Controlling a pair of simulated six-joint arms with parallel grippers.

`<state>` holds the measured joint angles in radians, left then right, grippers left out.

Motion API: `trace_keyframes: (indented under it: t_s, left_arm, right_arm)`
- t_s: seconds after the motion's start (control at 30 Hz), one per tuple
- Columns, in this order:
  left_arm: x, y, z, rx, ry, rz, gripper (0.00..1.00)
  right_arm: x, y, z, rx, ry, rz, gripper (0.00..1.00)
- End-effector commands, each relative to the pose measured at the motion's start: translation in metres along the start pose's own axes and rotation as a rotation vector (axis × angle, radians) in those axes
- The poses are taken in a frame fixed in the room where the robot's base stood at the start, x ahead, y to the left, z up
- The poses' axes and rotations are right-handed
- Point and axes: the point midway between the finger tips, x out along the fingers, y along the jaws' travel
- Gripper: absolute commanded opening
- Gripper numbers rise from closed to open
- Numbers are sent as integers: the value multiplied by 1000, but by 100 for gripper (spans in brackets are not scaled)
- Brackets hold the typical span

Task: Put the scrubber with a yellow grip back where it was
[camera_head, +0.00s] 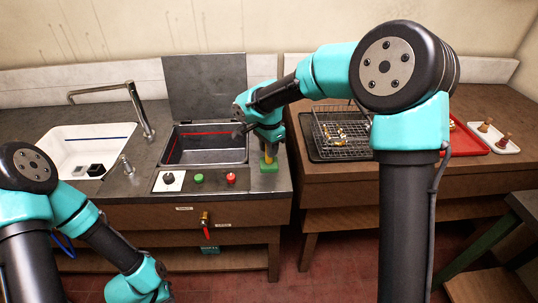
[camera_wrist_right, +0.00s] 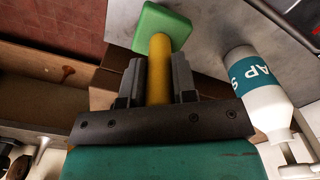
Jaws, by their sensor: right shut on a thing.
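The scrubber has a yellow grip (camera_wrist_right: 160,68) and a green block head (camera_wrist_right: 163,27). In the head view its green head (camera_head: 268,167) is at the right front of the sink counter, just right of the red button. My right gripper (camera_head: 268,148) is shut on the yellow grip from above, one finger on each side. It also shows in the right wrist view (camera_wrist_right: 160,80). I cannot tell whether the head touches the counter. Of my left arm, only links show at the lower left; its gripper is out of frame.
A metal basin (camera_head: 205,150) with a raised lid (camera_head: 206,85) lies left of the scrubber. A white sink (camera_head: 85,150) is further left. Black, green (camera_head: 198,178) and red (camera_head: 231,178) buttons line the front. A white soap bottle (camera_wrist_right: 262,95) stands close by. A wire basket (camera_head: 340,133) sits right.

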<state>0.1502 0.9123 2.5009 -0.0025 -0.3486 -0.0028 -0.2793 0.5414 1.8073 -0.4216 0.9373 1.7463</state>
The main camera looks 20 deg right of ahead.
Motion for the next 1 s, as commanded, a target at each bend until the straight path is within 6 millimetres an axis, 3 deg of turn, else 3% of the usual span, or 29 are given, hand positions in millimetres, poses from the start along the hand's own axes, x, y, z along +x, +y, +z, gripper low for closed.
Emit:
trace_keyframes:
  t_s: [0.1,0.37,0.8,0.83,1.0]
  left_arm:
    - [0,0,0,0,0,0,0]
    - [0,0,0,0,0,0,0]
    - [0,0,0,0,0,0,0]
    - [0,0,0,0,0,0,0]
    - [0,0,0,0,0,0,0]
  right_arm:
    - [1,-8,-6,2,0,0,2]
    - [34,-6,-5,0,0,1,2]
    - [40,-6,-5,1,0,1,2]
    - [39,-6,-5,1,0,1,29]
    - [39,-6,-5,1,0,0,45]
